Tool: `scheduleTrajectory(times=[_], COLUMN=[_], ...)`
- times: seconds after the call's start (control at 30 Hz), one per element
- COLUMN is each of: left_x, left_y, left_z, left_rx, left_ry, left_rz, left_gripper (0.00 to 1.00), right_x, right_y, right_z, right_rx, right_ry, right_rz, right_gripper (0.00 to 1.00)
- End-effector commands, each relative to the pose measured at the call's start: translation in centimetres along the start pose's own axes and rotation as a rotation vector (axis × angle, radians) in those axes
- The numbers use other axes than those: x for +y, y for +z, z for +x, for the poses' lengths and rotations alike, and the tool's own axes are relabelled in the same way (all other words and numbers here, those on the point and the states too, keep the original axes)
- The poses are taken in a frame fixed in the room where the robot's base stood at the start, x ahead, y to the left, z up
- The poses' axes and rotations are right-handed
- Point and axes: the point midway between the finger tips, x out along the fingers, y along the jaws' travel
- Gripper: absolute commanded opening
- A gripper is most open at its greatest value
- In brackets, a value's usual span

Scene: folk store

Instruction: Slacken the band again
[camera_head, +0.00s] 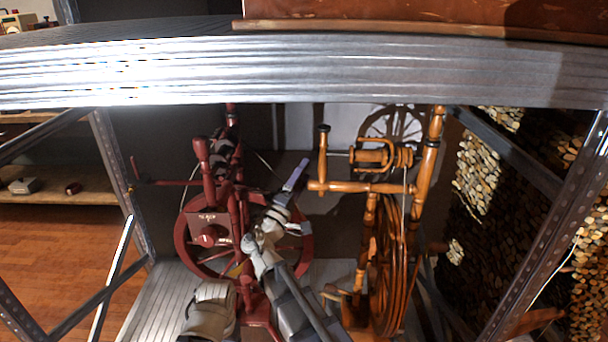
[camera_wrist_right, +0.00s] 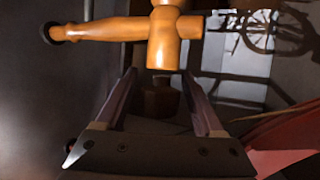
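An orange-brown spinning wheel (camera_head: 392,262) stands under a metal shelf in the head view. Its upright post with a dark tip (camera_head: 323,155), bobbin frame (camera_head: 372,155) and crossbar (camera_head: 365,187) are at the top. A thin pale line, possibly the band (camera_head: 404,182), runs from the bobbin area toward the wheel. My right gripper (camera_head: 297,174) is just left of the crossbar's end. In the wrist view my right gripper (camera_wrist_right: 160,82) has its fingers apart, with a turned wooden piece (camera_wrist_right: 163,40) just beyond the tips. Contact cannot be told.
A dark red spinning wheel (camera_head: 207,222) stands close on the left, partly behind my right arm. The shelf edge (camera_head: 300,72) spans overhead, with metal posts (camera_head: 120,185) at the sides. Stacked logs (camera_head: 480,190) lie at the right.

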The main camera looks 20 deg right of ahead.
Motion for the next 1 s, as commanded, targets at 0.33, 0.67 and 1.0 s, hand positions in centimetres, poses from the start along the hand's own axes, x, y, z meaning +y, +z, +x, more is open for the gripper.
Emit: scheduleTrajectory(times=[0.33,0.67,1.0], left_x=[0.0,0.0,-0.1], left_y=[0.0,0.0,0.1], left_z=[0.0,0.0,-1.1], left_rx=[0.000,0.000,0.000], left_ry=[0.000,0.000,0.000], left_rz=[0.000,0.000,0.000], left_gripper=[0.73,0.73,0.73], right_x=[0.0,0.0,0.2], right_y=[0.0,0.0,0.0], right_z=[0.0,0.0,0.1], right_rx=[0.000,0.000,0.001], right_ry=[0.000,-0.001,-0.043], right_rz=[0.000,0.000,-0.016], right_gripper=[0.29,0.00,0.00])
